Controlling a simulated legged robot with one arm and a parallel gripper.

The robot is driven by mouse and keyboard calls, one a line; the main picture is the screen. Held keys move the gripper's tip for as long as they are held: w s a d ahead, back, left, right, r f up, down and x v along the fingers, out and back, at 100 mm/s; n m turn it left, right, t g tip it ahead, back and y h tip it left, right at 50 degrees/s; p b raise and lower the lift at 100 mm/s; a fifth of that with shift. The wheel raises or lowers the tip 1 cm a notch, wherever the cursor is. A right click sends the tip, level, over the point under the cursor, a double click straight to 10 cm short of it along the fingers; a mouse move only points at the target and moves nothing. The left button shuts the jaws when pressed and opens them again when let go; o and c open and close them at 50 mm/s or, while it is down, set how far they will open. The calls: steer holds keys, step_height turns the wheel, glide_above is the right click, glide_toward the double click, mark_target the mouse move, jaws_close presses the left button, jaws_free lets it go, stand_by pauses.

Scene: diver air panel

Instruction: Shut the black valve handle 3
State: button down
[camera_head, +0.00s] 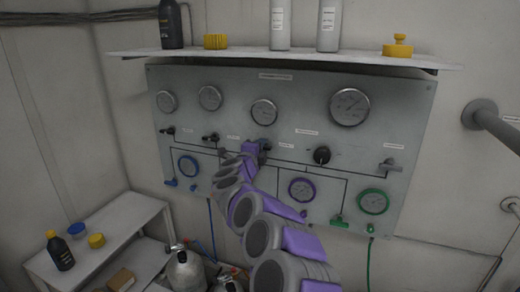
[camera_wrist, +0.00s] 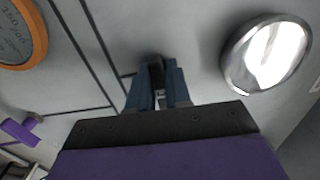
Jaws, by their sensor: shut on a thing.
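The metal panel (camera_head: 225,90) carries a row of black valve handles. The first handle (camera_head: 168,130), the second (camera_head: 211,137) and one to the right of my arm (camera_head: 322,155) show clearly. My gripper (camera_head: 258,148) is at the third handle from the left, below a round gauge (camera_head: 264,111), and mostly hides it. In the wrist view, the blue fingers of my gripper (camera_wrist: 157,90) are shut on a black valve handle (camera_wrist: 156,72), one finger on each side. Its exact angle is hard to tell.
A grey handle (camera_head: 390,166) is at the panel's right. Coloured-rim gauges, such as the purple one (camera_head: 302,189) and green one (camera_head: 373,202), sit below. A shelf (camera_head: 360,58) with bottles overhangs the panel. A low table (camera_head: 110,228) stands left.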

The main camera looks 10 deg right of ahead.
steer(key=shift+f, duration=0.45)
steer(key=c, duration=1.4)
jaws_free()
steer(key=shift+o, duration=1.3)
steer(key=shift+r, duration=0.25)
steer(key=shift+s, duration=0.1)
steer(key=shift+s+a, duration=0.1)
steer(key=p+v, duration=0.1)
steer(key=v, duration=1.6)
steer(key=shift+a, duration=0.15)
